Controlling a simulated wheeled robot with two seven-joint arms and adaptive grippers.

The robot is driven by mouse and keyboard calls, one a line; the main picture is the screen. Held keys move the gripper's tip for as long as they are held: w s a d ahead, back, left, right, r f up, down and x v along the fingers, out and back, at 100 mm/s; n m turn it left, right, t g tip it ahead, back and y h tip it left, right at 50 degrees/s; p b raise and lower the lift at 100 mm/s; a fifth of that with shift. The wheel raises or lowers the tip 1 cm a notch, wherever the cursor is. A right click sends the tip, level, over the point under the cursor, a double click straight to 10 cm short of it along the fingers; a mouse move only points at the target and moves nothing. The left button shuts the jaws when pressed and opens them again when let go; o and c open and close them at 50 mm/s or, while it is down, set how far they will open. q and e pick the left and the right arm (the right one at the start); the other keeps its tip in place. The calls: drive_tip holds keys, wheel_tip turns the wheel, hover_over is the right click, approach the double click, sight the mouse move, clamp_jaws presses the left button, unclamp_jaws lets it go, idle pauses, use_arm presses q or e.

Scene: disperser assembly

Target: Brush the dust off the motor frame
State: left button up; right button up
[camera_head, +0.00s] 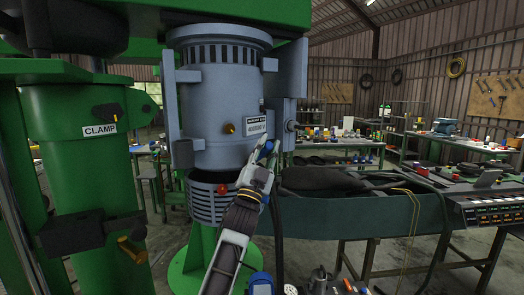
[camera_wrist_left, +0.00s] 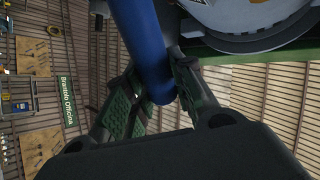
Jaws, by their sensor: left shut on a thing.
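The motor frame (camera_head: 215,100) is a large grey-blue ribbed housing, upright under a green machine head in the head view. Its rounded lower edge (camera_wrist_left: 250,28) also shows at the top right of the left wrist view. My left gripper (camera_head: 261,166) is at the right lower side of the frame. It is shut on a blue cylindrical handle (camera_wrist_left: 146,45), apparently the brush, which shows only as a small blue piece (camera_head: 267,147) in the head view. The bristles are hidden, so I cannot tell whether they touch the frame. Dust cannot be made out. My right gripper is not in view.
A green clamp column (camera_head: 85,165) stands at the left. A slotted grey ring (camera_head: 203,202) sits below the motor frame. A dark green bench (camera_head: 335,222) with black items runs right to a control panel (camera_head: 492,208).

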use_arm(q)
drive_tip(key=shift+w+d, duration=0.1)
drive_tip(key=shift+d, duration=0.2)
drive_tip(key=shift+a, duration=0.15)
idle(0.5)
drive_tip(key=a, duration=0.1)
drive_tip(key=s+a+p, duration=0.1)
drive_tip(key=a, duration=0.1)
drive_tip(key=shift+s+a, duration=0.1)
drive_tip(key=shift+s, duration=0.2)
idle(0.4)
